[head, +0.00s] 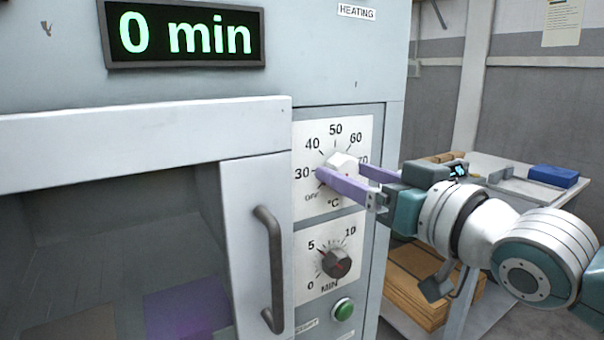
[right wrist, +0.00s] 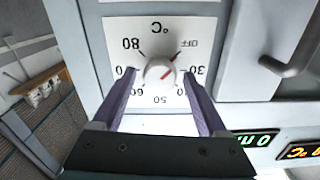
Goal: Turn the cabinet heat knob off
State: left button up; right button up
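The heat knob (head: 343,162) is a pale round knob on the white °C dial plate (head: 309,126) of the cabinet. It also shows in the right wrist view (right wrist: 158,72), upside down, with a red mark that appears to point towards OFF. My right gripper (head: 340,174) is at the dial with its two purple fingers open. In the right wrist view the fingers (right wrist: 160,78) stand on either side of the knob, with a visible gap on each side. In the head view the near finger hides the knob's lower part. My left gripper is not in view.
Below is a dark timer knob (head: 337,263) and a green button (head: 344,309). A door handle (head: 270,268) stands out to the left. The display (head: 184,34) reads 0 min. A side table (head: 508,171) with a blue box (head: 553,176) stands at right.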

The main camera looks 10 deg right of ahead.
jog(key=shift+o, duration=0.2)
jog(key=shift+s+d, duration=0.2)
jog(key=shift+s, duration=0.3)
jog(key=v, duration=0.9)
